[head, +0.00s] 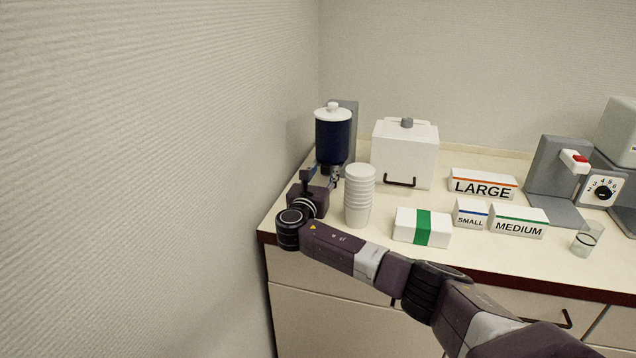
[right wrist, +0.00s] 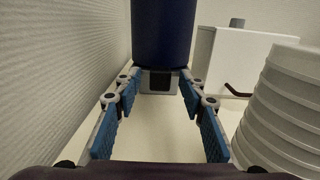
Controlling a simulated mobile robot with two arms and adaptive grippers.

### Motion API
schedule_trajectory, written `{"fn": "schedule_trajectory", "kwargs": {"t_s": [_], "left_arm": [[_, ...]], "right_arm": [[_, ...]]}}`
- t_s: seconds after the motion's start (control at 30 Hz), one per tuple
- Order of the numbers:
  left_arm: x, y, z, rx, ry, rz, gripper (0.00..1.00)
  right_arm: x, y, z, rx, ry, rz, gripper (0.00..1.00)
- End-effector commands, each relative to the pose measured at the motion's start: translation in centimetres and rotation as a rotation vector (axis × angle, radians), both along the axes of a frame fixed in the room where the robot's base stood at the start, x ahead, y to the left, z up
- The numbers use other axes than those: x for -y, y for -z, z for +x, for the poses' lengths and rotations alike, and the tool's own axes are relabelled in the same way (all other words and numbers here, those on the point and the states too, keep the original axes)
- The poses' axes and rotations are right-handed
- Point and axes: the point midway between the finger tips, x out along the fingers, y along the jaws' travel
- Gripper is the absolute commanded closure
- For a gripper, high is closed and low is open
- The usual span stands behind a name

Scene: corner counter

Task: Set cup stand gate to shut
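A dark blue cylinder with a white lid (head: 333,135) stands on a grey stand (head: 351,125) at the counter's back left, by the wall. In the right wrist view, the blue cylinder (right wrist: 163,35) is straight ahead. Below it is a small grey block with a dark front (right wrist: 159,80); I cannot tell whether this is the gate or how it is set. My right gripper (head: 322,173) is low in front of the cylinder. In the right wrist view its fingers (right wrist: 157,88) are spread, with the grey block showing between their tips and nothing visibly clamped. My left gripper is not in view.
A stack of white cups (head: 358,196) stands close right of my right gripper. A white box with a dark handle (head: 403,160) is behind it. A green-banded white box (head: 422,228), size signs (head: 482,186) and a grey machine (head: 556,170) stand rightward. The wall is close on the left.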

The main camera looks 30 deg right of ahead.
Motion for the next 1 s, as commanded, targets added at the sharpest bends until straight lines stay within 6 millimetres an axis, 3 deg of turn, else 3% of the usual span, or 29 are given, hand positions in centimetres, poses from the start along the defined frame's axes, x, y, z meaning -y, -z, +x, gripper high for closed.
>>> {"fn": "schedule_trajectory", "kwargs": {"t_s": [0.53, 1.0], "left_arm": [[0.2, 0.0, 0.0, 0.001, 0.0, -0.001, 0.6], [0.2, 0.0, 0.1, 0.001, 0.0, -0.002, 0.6]], "right_arm": [[-7.5, 0.0, -6.2, 0.0, -0.003, 0.001, 0.62], [-8.5, -0.1, -7.2, 0.001, 0.0, 0.001, 0.62]]}}
